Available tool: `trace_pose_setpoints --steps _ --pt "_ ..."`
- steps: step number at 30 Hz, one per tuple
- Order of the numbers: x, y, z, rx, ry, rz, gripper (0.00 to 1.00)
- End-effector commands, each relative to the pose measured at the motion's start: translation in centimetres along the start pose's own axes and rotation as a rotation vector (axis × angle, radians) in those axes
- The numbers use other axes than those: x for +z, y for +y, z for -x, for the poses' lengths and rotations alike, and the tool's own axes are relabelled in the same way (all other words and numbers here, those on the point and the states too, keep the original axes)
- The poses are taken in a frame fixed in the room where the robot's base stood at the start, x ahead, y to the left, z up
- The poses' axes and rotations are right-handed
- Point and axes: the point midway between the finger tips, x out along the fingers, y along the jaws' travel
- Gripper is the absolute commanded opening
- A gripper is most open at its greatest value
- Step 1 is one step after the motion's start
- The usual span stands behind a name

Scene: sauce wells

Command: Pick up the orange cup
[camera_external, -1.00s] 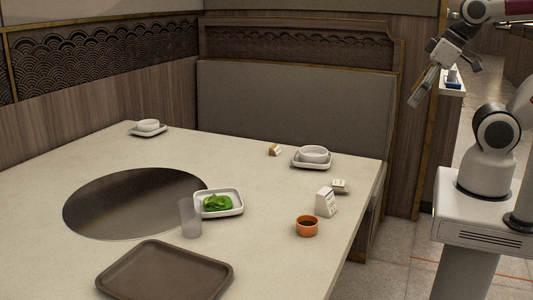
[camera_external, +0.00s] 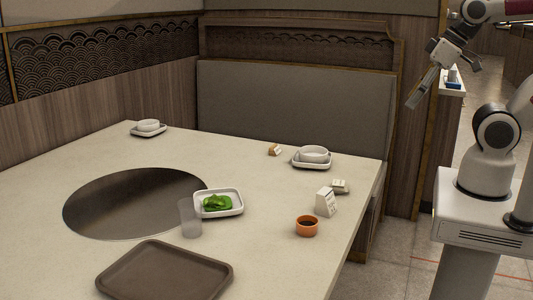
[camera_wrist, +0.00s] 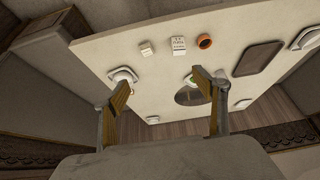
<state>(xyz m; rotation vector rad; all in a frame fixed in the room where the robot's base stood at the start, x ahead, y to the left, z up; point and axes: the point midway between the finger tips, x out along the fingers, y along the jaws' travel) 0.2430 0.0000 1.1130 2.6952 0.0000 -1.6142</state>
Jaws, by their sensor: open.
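The orange cup (camera_external: 307,226) stands upright near the table's right edge in the external view, with dark contents inside. It also shows near the top middle of the wrist view (camera_wrist: 204,41). My gripper (camera_external: 411,106) is up at the right in the external view, beyond the table's edge and well apart from the cup. In the wrist view my gripper (camera_wrist: 162,92) has its two fingers spread wide with nothing between them.
A white carton (camera_external: 325,202) stands close behind the cup, with a small box (camera_external: 340,186) near it. A clear glass (camera_external: 190,218), a white plate with green food (camera_external: 231,197) and a brown tray (camera_external: 165,275) are left of it. A bowl (camera_external: 313,155) sits further back.

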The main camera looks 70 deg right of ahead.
Motion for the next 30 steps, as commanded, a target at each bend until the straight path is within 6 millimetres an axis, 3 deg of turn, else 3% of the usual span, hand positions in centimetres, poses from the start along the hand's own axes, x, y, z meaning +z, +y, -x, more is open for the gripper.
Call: trace_pose_setpoints --steps 17,23,30 --pt "-0.9 -0.8 -0.6 -0.024 0.009 -0.001 0.60" --pt "-3.3 -3.1 -2.0 -0.085 0.033 -0.010 0.60" --pt "-7.0 -7.2 -4.6 -0.179 0.072 -0.044 0.60"
